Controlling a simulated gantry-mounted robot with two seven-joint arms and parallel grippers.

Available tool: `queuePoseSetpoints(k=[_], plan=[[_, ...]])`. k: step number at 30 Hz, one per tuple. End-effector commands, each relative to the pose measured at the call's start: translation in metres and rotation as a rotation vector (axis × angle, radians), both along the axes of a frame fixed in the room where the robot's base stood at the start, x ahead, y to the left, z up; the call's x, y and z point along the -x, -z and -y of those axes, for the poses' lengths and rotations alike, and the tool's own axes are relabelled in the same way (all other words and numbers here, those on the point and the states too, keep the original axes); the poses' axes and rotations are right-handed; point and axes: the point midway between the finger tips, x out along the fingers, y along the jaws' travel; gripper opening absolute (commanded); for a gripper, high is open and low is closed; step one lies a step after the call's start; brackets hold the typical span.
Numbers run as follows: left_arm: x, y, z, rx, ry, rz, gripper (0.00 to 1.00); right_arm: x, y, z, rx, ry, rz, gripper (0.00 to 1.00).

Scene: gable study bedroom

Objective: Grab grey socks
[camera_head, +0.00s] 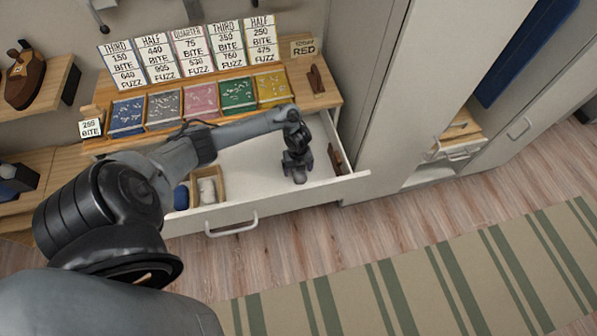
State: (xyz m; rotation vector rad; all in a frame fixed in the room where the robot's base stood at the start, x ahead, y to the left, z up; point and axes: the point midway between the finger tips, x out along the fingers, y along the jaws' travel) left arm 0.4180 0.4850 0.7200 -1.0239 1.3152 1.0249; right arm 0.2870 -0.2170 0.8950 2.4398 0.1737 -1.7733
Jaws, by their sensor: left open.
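A white drawer (258,184) is pulled out below the desk. At its left end, a small wooden box (221,183) holds a pale grey-white rolled bundle (207,191), which looks like socks. A dark blue bundle (181,197) lies to its left, partly hidden by my arm. My left gripper (298,178) is open, pointing down over the bare right part of the drawer, to the right of the pale bundle and apart from it. Nothing shows between its fingers. My right gripper is out of view.
A brown object (335,158) lies at the drawer's right end. Several coloured trays, including a green tray (238,94), and written cards (226,47) stand on the desk above. A tall pale cabinet (395,100) rises at the right. A striped rug (450,270) covers the floor.

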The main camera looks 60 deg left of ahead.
Motion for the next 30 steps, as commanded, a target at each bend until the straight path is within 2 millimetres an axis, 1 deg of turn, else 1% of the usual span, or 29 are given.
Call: queuePoseSetpoints(k=[1, 2, 12, 19, 22, 26, 30], plan=[[0.0, 0.0, 0.0, 0.0, 0.0, 0.0, 0.85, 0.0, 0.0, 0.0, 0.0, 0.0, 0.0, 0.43], [0.0, 0.0, 0.0, 0.0, 0.0, 0.0, 0.82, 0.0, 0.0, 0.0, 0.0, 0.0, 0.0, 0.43], [0.0, 0.0, 0.0, 0.0, 0.0, 0.0, 0.3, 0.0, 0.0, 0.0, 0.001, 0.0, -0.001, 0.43], [0.0, -0.001, 0.0, 0.0, 0.0, 0.001, 0.29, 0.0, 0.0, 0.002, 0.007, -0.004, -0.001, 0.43], [0.0, -0.006, 0.0, 0.0, 0.0, 0.001, 0.29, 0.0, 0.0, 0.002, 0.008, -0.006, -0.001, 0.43], [-0.001, -0.021, 0.0, 0.0, 0.001, 0.002, 0.29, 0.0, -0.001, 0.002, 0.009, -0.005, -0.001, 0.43], [-0.001, -0.045, -0.001, -0.001, 0.002, 0.003, 0.29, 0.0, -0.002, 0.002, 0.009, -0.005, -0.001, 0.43]])
